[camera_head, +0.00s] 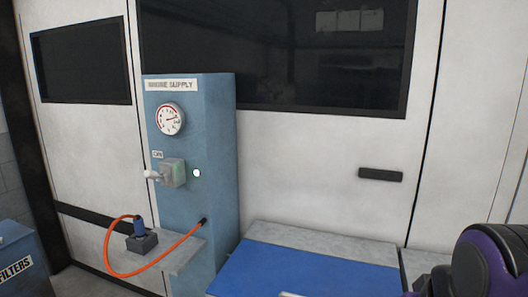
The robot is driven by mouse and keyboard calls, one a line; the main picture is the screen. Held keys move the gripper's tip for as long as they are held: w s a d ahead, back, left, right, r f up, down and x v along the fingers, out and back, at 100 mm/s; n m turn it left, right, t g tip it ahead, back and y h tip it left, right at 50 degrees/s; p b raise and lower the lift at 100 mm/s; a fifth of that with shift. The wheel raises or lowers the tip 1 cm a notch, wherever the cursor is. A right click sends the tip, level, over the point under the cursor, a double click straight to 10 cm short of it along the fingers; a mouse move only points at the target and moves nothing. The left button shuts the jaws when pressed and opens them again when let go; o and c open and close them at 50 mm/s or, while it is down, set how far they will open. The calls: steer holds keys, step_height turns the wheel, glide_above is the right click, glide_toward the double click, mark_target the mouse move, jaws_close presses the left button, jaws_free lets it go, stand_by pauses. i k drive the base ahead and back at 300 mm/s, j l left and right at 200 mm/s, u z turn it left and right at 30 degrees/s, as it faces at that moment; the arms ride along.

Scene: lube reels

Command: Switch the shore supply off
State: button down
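The shore supply is a blue-grey cabinet (219,150) standing against the white wall, with a name plate (172,85) near its top. A grey switch box (173,172) sits midway down its front, with a pale handle (152,174) sticking out to the left. A small label (157,154) above it is too small to read surely. A round lamp (197,173) right of the switch glows whitish-green. A dial gauge (170,120) is above, its needle pointing to the right. My gripper is not in view; only a purple and black part of my arm shows at lower right.
A bench with a blue mat (300,276) is at lower right. A blue bin (22,262) marked FILTERS is at lower left.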

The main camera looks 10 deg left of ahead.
mark_target(150, 174)
steer(key=i+j+z, duration=0.1)
steer(key=j, duration=0.45)
steer(key=i+j+z, duration=0.15)
steer(key=j, duration=0.4)
steer(key=j+z, duration=0.1)
steer(key=j, duration=0.5)
steer(key=i+j, duration=0.1)
steer(key=j, duration=1.3)
steer(key=i+j, duration=0.15)
steer(key=j, duration=0.5)
steer(key=k+l+z, duration=0.2)
steer(key=l, duration=0.15)
steer(key=l+z, duration=0.25)
steer(key=i+j+u, duration=0.2)
steer(key=j+u, duration=0.2)
steer(key=j, duration=0.2)
